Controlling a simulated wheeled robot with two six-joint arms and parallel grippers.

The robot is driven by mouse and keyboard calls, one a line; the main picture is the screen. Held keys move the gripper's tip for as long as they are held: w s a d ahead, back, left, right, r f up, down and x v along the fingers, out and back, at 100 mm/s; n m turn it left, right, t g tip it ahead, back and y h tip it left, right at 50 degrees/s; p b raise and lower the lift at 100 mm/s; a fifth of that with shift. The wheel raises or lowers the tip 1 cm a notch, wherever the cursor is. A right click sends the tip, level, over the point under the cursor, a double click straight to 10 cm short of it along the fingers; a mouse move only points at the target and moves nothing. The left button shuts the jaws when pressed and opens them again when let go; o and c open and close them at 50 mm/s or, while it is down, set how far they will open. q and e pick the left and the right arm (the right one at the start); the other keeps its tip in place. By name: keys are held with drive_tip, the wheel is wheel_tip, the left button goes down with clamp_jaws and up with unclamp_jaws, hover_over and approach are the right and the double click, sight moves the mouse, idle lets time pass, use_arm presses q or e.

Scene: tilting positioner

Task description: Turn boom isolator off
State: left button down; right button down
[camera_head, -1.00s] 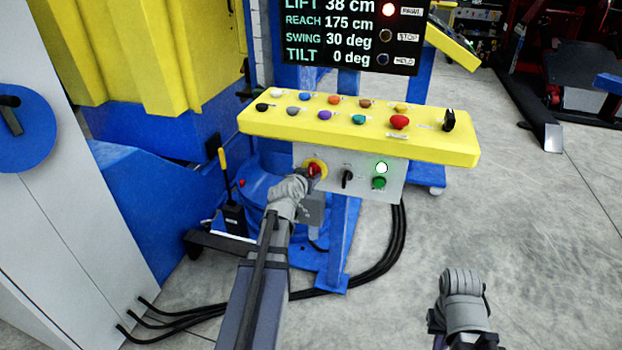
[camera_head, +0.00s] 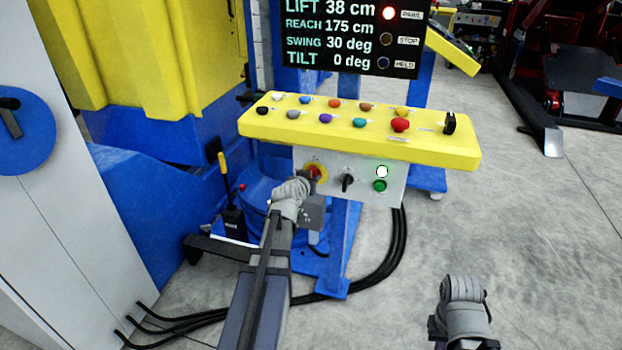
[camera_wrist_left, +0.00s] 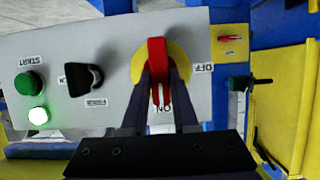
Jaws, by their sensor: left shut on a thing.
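The boom isolator is a red handle (camera_wrist_left: 157,68) on a round yellow plate (camera_wrist_left: 180,62), set in a grey panel. In the left wrist view the handle stands upright in the picture, with OFF printed to its right and ON below it. In the head view the isolator (camera_head: 315,172) is at the panel's left end, partly hidden by my arm. My left gripper (camera_wrist_left: 158,75) is shut on the handle, one dark finger on each side. My right arm shows at the lower right of the head view, away from the panel; its fingers cannot be made out.
Right of the isolator are a black selector (camera_head: 347,182), a green button (camera_head: 380,186) and a lit lamp (camera_head: 382,171). A yellow console (camera_head: 350,135) with several buttons overhangs the panel. A display (camera_head: 345,40) stands above. Black cables (camera_head: 385,255) run on the floor.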

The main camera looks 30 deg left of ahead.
idle(0.4)
use_arm(q)
drive_tip(key=n+t+h+b, duration=0.1)
drive_tip(key=n+h+b, duration=0.1)
drive_tip(key=n+b, duration=0.1)
drive_tip(key=f+n+t+h+b, duration=0.1)
drive_tip(key=n+t+h+b, duration=0.1)
drive_tip(key=n, duration=0.4)
drive_tip(key=a+n+t+h+b, duration=0.1)
drive_tip(key=n+b, duration=0.3)
drive_tip(key=shift+s+a+f+t+h+b, duration=0.1)
drive_tip(key=shift+s+f+t+h+b, duration=0.1)
drive_tip(key=shift+f+t+h+b, duration=0.15)
idle(0.4)
drive_tip(key=shift+r+n, duration=0.1)
drive_tip(key=shift+n, duration=0.3)
drive_tip(key=c, duration=0.7)
unclamp_jaws()
drive_tip(key=s, duration=0.2)
drive_tip(key=s+a, duration=0.1)
drive_tip(key=s, duration=0.4)
drive_tip(key=shift+s+a, duration=0.15)
drive_tip(key=shift+s, duration=0.2)
